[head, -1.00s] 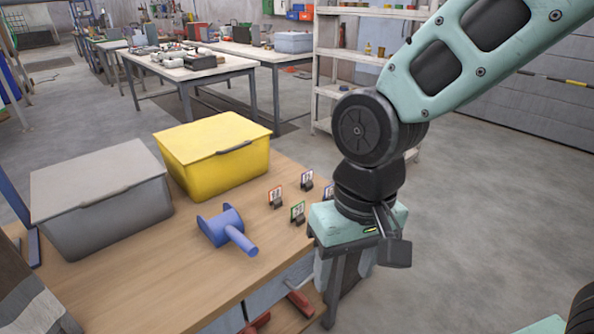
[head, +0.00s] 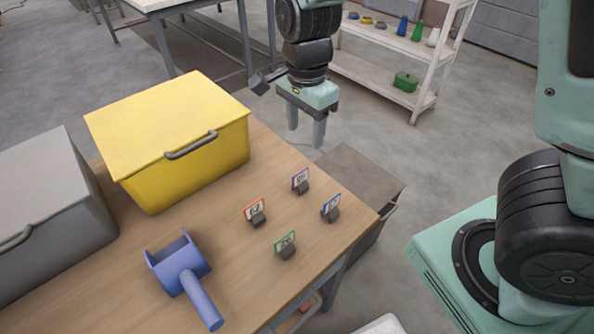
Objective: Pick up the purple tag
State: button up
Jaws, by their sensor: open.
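The purple tag (head: 300,179) is a small purple-edged card standing upright in a dark clip holder on the wooden bench. It is the rearmost of a small cluster of tags near the bench's right end. My gripper (head: 305,137) is above and behind the tag in the picture, pointing down, with its two grey fingers apart and nothing between them. The gripper is clear of the tag and appears to be beyond the bench's far edge. The tag is fully in view.
A red-orange tag (head: 254,211), a blue tag (head: 331,205) and a green tag (head: 286,242) stand close by in similar holders. A yellow bin (head: 190,165), a grey bin (head: 60,215) and a blue scoop (head: 184,272) are left of them on the bench (head: 240,290).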

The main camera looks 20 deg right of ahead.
jog(key=b, duration=0.2)
send_near(300, 182)
jog(key=f, duration=0.5)
jog(key=shift+s+d, duration=0.15)
jog(key=shift+d, duration=0.25)
jog(key=shift+w+a+f, duration=0.15)
jog(key=shift+w+f, duration=0.05)
jog(key=shift+f, duration=1.15)
jog(key=shift+w+a+f, duration=0.1)
jog(key=shift+w+f, duration=0.05)
jog(key=shift+f, duration=1.2)
jog(key=shift+c, duration=0.3)
jog(key=c, duration=1.1)
